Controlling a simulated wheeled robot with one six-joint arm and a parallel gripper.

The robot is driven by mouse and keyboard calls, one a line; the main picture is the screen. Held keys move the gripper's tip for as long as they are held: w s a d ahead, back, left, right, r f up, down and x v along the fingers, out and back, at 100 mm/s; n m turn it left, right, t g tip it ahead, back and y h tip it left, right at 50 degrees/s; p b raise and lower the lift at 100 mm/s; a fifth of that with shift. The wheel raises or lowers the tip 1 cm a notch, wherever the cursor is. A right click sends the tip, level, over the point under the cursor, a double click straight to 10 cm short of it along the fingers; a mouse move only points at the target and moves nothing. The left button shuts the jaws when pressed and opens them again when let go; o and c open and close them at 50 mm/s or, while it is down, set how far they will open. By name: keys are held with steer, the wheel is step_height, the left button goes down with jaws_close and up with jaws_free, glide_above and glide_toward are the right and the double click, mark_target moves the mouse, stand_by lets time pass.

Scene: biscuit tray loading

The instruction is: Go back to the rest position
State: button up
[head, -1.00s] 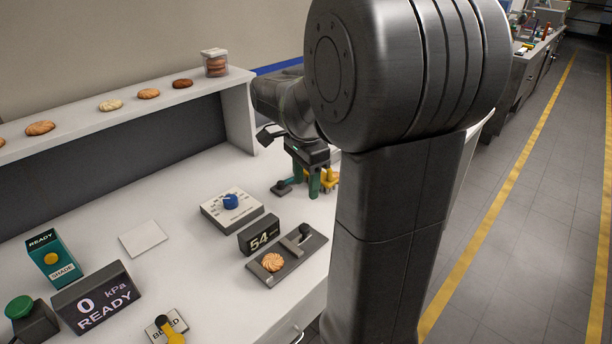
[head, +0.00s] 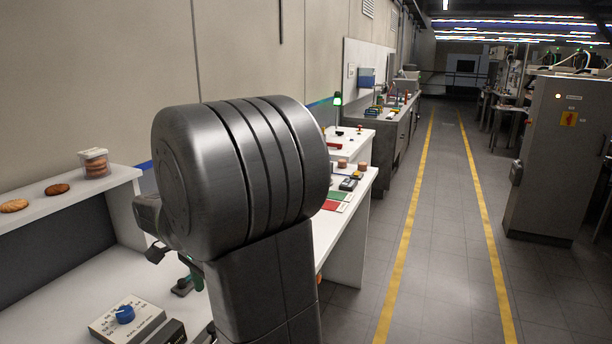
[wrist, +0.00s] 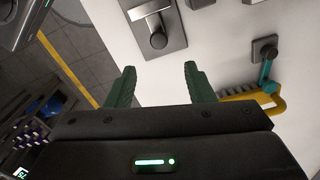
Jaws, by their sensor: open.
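My gripper (wrist: 160,88) shows in the wrist view with its two green fingers spread apart and nothing between them. It hangs above the white bench top (wrist: 205,60). In the head view my gripper is mostly hidden behind my own arm; a bit of green finger (head: 196,275) shows at the arm's left edge.
In the head view, a dial box (head: 128,318) stands on the bench. A grey cabinet (head: 560,150) stands right of the clear, yellow-lined aisle (head: 440,230).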

step_height(320, 180, down, 10)
steer(key=shift+r, duration=0.2)
steer(key=shift+s+a+f, duration=0.1)
steer(key=shift+s+f, duration=0.05)
steer(key=shift+f, duration=0.05)
steer(key=shift+s+a, duration=0.15)
steer(key=shift+s, duration=0.35)
steer(key=shift+w, duration=0.2)
